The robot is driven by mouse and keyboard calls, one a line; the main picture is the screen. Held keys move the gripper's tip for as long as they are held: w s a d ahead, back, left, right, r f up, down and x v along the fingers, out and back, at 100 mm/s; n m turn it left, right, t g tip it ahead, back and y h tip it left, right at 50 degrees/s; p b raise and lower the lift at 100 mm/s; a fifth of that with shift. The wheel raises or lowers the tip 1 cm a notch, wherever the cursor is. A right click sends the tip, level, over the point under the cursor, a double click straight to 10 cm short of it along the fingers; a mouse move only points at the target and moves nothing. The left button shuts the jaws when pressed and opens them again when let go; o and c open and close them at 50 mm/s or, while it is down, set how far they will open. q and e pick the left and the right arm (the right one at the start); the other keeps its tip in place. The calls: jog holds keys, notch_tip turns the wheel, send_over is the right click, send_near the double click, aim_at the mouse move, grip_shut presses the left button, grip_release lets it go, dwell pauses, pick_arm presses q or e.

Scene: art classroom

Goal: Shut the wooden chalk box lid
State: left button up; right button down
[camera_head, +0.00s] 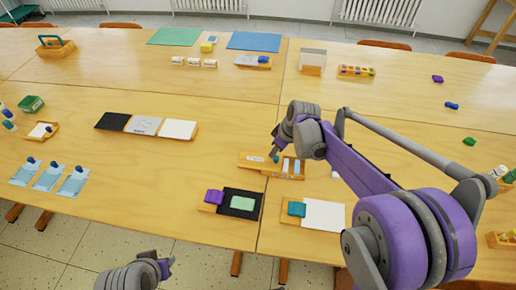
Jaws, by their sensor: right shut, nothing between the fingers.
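The wooden chalk box (272,173) lies near the middle of the front table. White, chalk-like pieces (290,165) show in its right part, so it is at least partly uncovered. A flat wooden piece with a small label, apparently the lid (252,159), extends to its left. My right gripper (276,157) is shut and empty, with its tips pointing down over the box beside the white pieces. I cannot tell whether the tips touch the lid. My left gripper (168,265) is low at the bottom edge, away from the box.
A row of black, grey and white panels (145,125) lies to the left. The table behind the box is clear.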

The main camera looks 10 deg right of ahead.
jog(key=s+d, duration=0.1)
jog(key=d, duration=0.1)
jog(key=s+d, duration=0.1)
jog(key=d, duration=0.2)
jog(key=s+d, duration=0.1)
jog(key=d, duration=0.1)
jog(key=shift+s+d, duration=0.15)
jog(key=shift+d, duration=0.15)
jog(key=p+v, duration=0.1)
jog(key=v, duration=0.9)
jog(key=shift+r+p, duration=0.3)
jog(key=shift+r, duration=0.1)
jog(key=shift+s, duration=0.15)
